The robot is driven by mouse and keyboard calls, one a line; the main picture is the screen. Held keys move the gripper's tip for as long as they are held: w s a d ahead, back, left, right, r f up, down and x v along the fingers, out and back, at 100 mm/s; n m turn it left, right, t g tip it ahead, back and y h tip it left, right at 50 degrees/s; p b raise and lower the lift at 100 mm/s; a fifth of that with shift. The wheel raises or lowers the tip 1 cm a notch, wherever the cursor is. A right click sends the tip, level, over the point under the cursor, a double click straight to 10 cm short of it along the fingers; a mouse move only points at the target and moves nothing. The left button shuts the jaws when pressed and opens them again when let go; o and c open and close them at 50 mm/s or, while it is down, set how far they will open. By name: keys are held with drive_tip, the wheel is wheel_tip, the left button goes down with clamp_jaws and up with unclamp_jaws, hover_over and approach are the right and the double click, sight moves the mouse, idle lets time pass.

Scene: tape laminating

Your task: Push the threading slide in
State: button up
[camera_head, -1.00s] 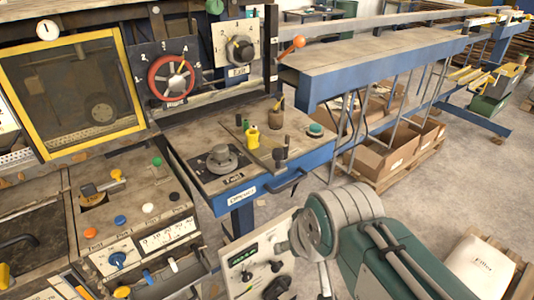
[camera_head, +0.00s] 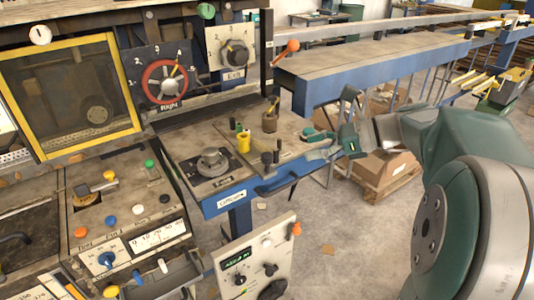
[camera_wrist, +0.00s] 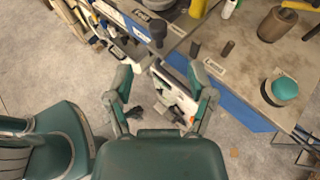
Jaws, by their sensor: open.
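What looks like the threading slide is a narrow metal strip (camera_head: 256,157) on the worn worktop. A black knob (camera_head: 267,158) stands at its near end. In the wrist view the black knob (camera_wrist: 157,29) is upright ahead of my fingers, near the worktop edge. My gripper (camera_head: 336,127) is open and empty at the right end of the worktop. In the wrist view its two fingers (camera_wrist: 158,72) are spread wide, with the floor and a control panel below between them. I see no contact with the knob. How far the slide is in cannot be told.
A teal button (camera_wrist: 281,89), a brown cup (camera_head: 269,122) and a yellow bottle (camera_head: 243,142) stand on the worktop. A blue drawer front with a dark handle (camera_head: 277,184) is below. A control panel (camera_head: 258,262) stands in front. Cardboard boxes (camera_head: 382,168) are behind my arm.

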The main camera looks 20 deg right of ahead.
sight(267, 154)
drive_tip(key=x, duration=1)
drive_tip(key=shift+a+f, duration=0.15)
drive_tip(key=shift+a, duration=0.05)
